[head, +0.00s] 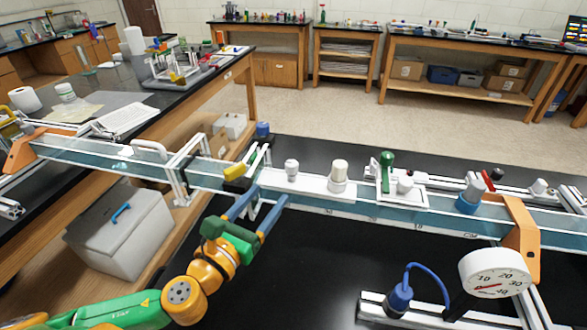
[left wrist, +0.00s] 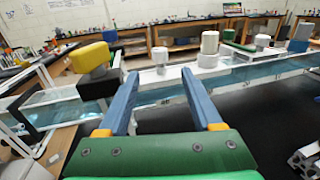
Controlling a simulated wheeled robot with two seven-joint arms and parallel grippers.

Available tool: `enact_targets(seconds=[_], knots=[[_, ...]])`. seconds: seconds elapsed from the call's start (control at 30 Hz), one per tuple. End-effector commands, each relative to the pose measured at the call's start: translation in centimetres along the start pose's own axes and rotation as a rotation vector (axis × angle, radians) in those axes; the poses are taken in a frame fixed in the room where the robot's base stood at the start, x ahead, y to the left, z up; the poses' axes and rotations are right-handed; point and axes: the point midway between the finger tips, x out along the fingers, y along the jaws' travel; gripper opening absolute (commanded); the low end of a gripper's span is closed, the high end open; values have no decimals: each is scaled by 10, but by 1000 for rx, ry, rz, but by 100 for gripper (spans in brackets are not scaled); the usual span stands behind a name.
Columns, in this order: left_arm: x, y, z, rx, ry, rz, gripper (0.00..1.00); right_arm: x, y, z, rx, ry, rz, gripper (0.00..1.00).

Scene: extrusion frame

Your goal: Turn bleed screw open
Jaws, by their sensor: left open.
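No part is labelled as the bleed screw, so I cannot tell for sure which one it is. A small white knob (head: 292,169) stands on a white plate on the long clear rail. It shows in the left wrist view (left wrist: 160,56) beyond and between the fingertips. A larger white stepped knob (head: 338,174) stands to its right. A yellow knob (head: 234,171) on a black block is to its left. My left gripper (head: 272,193) has blue fingers, spread and empty, at the rail's near side. My right gripper is not in view.
Orange brackets (head: 521,238) hold the rail. A white dial gauge (head: 494,273) is at front right.

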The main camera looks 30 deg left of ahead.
Motion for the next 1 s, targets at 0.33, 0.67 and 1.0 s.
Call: enact_targets(seconds=[0.33,0.67,1.0], knots=[[39,1,3,0,-5,4,66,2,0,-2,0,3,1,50],[85,0,3,-2,-3,2,66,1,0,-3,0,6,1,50],[114,0,1,-2,0,1,66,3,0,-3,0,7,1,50]])
